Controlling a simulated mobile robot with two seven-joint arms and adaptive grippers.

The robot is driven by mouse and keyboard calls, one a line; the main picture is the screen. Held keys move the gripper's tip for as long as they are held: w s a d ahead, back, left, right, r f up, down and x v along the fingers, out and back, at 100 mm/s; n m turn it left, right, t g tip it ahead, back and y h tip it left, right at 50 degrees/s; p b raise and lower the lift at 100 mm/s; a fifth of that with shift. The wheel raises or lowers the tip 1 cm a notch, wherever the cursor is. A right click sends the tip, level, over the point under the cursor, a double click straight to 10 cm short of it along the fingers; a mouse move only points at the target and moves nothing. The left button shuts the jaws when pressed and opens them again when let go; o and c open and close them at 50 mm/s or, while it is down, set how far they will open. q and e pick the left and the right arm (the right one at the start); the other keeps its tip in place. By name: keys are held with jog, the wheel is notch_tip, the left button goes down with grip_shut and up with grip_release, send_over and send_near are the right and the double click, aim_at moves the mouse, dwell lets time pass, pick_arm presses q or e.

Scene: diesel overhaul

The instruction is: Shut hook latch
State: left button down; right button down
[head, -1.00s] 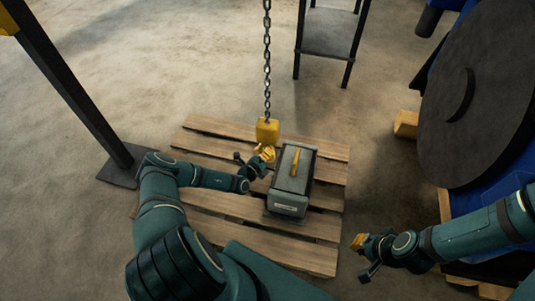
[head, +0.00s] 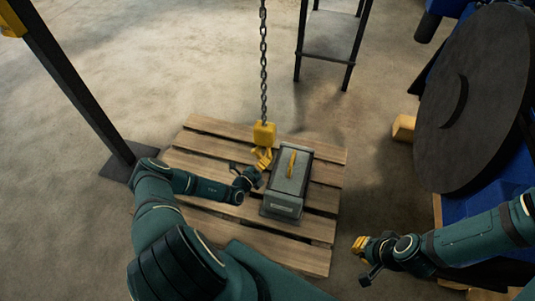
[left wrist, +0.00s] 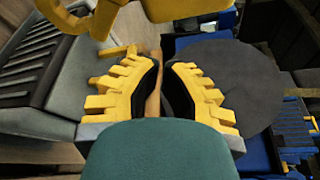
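The yellow hook block (head: 264,134) hangs from a chain above the pallet, with its hook below it. In the left wrist view the block (left wrist: 190,8) fills the top edge and part of the curved hook (left wrist: 65,20) shows at the upper left. The latch cannot be made out. My left gripper (head: 263,164) is just below the block, beside the hook. In the left wrist view its yellow fingers (left wrist: 162,72) are apart with a narrow gap and nothing visibly held. My right gripper (head: 360,244) is off the pallet's right side; its finger opening is too small to judge.
A grey ribbed box (head: 287,205) with a yellow top handle (head: 292,164) sits on the wooden pallet (head: 205,125), close right of my left gripper. The blue engine with a large dark disc (head: 475,100) stands at the right. A dark post (head: 75,90) stands at the left.

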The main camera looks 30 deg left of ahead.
pick_arm(q)
jog(key=s, duration=0.2)
jog(key=s+f, duration=0.1)
jog(key=s, duration=0.1)
jog(key=shift+s+d, duration=0.15)
jog(key=shift+s, duration=0.25)
